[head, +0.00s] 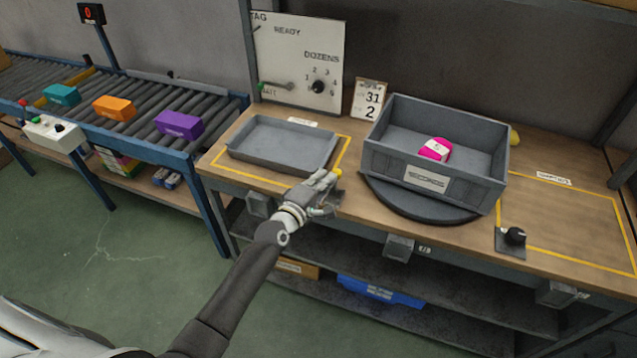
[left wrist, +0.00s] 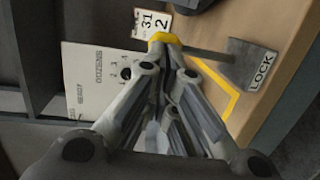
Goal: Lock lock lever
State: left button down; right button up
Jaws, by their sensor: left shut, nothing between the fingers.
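The lock lever is a grey rod with a yellow knob (head: 337,172) at the front edge of the workbench, left of the turntable. In the left wrist view its yellow knob (left wrist: 165,39) and rod (left wrist: 208,53) stand out from a grey block lettered LOCK (left wrist: 252,64). My left gripper (head: 326,177) is shut and empty, with its fingertips close by the knob. In the left wrist view the fingers (left wrist: 165,62) appear just below the knob; I cannot tell whether they touch it. My right gripper is not in view.
A grey bin (head: 388,161) holding a pink item (head: 435,149) stands on a round turntable (head: 400,204) close to the right. An empty grey tray (head: 250,153) lies to the left. The yellow-outlined area at the far right is clear.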

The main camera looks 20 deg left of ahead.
pick_arm(q)
jog(key=shift+w+r+g+p, duration=0.4)
jog(key=shift+r+p, duration=0.15)
jog(key=shift+p, duration=0.65)
jog(key=shift+w+d+f, duration=0.1)
jog(key=shift+w+f, duration=0.05)
jog(key=shift+f, duration=0.05)
jog(key=shift+w+f, duration=0.1)
jog(key=shift+w, duration=0.05)
jog(key=shift+w+b, duration=0.55)
jog(key=shift+w, duration=0.75)
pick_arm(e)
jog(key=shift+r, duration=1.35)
pick_arm(q)
jog(key=shift+w+r, duration=0.1)
jog(key=shift+r, duration=0.1)
